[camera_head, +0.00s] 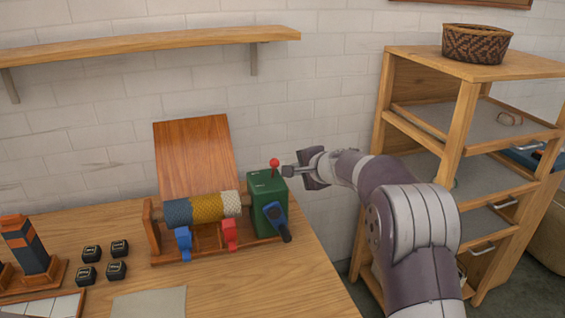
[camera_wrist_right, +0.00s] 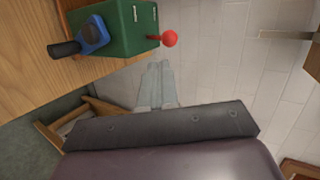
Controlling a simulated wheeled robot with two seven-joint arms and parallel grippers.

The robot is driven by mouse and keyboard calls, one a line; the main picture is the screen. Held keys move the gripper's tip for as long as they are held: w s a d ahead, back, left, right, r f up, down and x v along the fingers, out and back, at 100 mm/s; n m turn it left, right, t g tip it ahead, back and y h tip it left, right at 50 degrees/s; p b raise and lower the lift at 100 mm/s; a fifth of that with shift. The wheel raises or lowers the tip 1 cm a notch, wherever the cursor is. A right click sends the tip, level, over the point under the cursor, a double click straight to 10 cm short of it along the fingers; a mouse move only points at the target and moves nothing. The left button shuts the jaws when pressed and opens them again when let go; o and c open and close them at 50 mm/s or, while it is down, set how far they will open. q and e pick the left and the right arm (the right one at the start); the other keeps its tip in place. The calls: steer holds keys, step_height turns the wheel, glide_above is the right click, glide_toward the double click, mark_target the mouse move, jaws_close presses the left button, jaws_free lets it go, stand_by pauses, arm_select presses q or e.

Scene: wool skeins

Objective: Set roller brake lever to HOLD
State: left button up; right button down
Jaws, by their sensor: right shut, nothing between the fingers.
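A green box (camera_head: 268,197) stands at the right end of the roller stand on the table. A lever with a red ball knob (camera_head: 274,162) rises from its top. A blue crank (camera_head: 270,215) with a dark handle is on its front. The right wrist view shows the green box (camera_wrist_right: 130,28), the red knob (camera_wrist_right: 169,38) and the blue crank (camera_wrist_right: 95,35). My right gripper (camera_head: 288,171) is shut and empty, just right of the lever. In the wrist view its fingertips (camera_wrist_right: 157,68) appear close to the knob with a small gap. No HOLD marking is readable. My left gripper is out of view.
Blue-grey and yellow wool (camera_head: 205,209) wraps the roller, with blue (camera_head: 183,243) and red (camera_head: 229,234) parts in front. A wooden board (camera_head: 195,155) leans behind. Several black blocks (camera_head: 116,270) lie left. A shelf unit (camera_head: 460,125) stands right; a wall shelf (camera_head: 150,44) hangs above.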

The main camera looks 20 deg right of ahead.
mark_target(277, 165)
steer(key=p+x, duration=0.1)
steer(key=x, duration=0.1)
steer(key=p+x, duration=0.1)
steer(key=x, duration=0.1)
steer(key=r+p+x, duration=0.1)
steer(key=x, duration=0.2)
steer(key=shift+w+a, duration=0.1)
steer(key=shift+w, duration=0.2)
steer(key=shift+w+a+f, duration=0.1)
steer(key=shift+w+f, duration=0.05)
steer(key=shift+w, duration=0.15)
